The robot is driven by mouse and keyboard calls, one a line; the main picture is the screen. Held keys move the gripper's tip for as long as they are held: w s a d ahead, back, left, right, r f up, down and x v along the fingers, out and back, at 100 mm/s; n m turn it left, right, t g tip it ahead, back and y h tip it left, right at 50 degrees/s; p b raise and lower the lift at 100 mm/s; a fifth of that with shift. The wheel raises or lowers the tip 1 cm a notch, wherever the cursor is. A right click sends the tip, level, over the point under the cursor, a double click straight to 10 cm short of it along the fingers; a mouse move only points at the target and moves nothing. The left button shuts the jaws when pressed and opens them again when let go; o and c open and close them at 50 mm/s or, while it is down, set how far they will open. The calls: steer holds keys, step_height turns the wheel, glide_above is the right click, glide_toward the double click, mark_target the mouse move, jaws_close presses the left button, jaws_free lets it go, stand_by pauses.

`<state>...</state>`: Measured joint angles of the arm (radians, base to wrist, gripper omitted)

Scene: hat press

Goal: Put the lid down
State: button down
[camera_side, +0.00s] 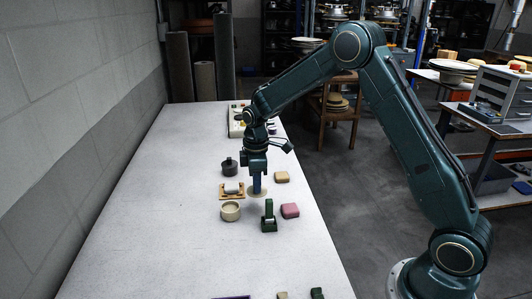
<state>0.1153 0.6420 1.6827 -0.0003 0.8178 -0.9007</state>
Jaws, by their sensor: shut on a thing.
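My gripper (257,188) points straight down over the middle of the table, its blue fingers together. It is shut on the lid (251,193), a pale, thin round disc at the fingertips. The fingers hide part of it. I cannot tell whether it touches the table or hangs just above it. A round cream pot (230,212) stands on the table in front and to the left of the lid, apart from it.
Close around the gripper are a wooden cradle (225,196) with a grey piece, a dark knobbed cylinder (229,169), a beige block (282,177), a pink block (290,211) and a green stand (269,222). The long white table (150,220) is clear at left, beside the wall.

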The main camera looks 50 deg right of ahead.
steer(key=shift+f, duration=0.9)
steer(key=shift+f, duration=2.15)
steer(key=c, duration=1.4)
jaws_free()
steer(key=shift+f, duration=0.1)
step_height(320, 180, up, 12)
steer(key=shift+f, duration=0.2)
steer(key=shift+r, duration=0.4)
